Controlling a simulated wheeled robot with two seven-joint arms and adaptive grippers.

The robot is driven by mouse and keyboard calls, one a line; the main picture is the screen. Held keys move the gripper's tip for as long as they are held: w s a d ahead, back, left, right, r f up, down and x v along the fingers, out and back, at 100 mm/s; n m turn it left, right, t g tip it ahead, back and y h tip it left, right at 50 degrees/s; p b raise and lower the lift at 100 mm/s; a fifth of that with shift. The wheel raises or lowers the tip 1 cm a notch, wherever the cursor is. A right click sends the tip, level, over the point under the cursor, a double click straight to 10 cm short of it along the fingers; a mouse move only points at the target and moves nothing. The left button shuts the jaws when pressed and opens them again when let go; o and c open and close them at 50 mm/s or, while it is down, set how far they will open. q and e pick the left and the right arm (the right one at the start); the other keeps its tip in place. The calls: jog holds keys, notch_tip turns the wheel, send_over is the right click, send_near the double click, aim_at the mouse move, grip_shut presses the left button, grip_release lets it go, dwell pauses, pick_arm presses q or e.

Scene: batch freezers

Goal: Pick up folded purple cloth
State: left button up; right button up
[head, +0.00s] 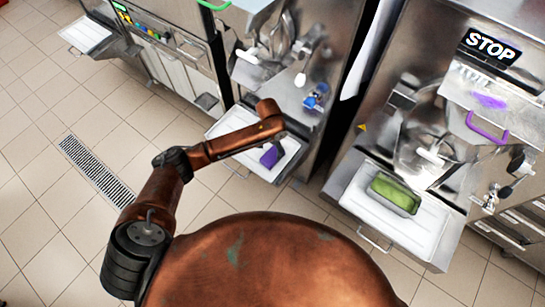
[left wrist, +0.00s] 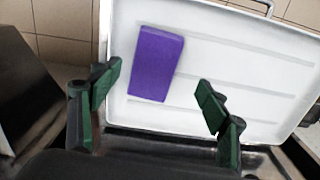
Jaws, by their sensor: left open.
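The folded purple cloth (head: 270,156) lies on a white tray (head: 290,146) at the front of the middle machine in the head view. In the left wrist view the cloth (left wrist: 155,64) is a flat purple rectangle on the left part of the ribbed white tray (left wrist: 235,65). My left gripper (left wrist: 155,86) is open and empty. Its two green-padded fingers stand apart, with the cloth showing between and beyond them, nearer the left finger. In the head view my left arm reaches over the tray and its gripper (head: 283,137) is partly hidden by the wrist. My right gripper is not in view.
A second white tray (head: 423,226) on the right machine holds a green container (head: 394,194). A blue item (head: 316,97) sits on the middle machine above the tray. A metal handle (left wrist: 262,6) is at the tray's far edge. Tiled floor with a drain grate (head: 97,170) is clear at left.

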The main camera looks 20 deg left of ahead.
aim_at(271, 157)
pick_arm(q)
jog(key=f, duration=0.1)
jog(key=f+b, duration=0.1)
jog(key=f, duration=0.3)
jog(key=shift+s+d+f, duration=0.1)
jog(key=shift+s+d, duration=0.15)
jog(key=shift+s, duration=0.1)
jog(key=shift+f, duration=0.4)
jog(key=shift+r, duration=0.1)
jog(key=shift+c, duration=0.3)
jog(key=c, duration=1.2)
jog(key=shift+r, duration=0.1)
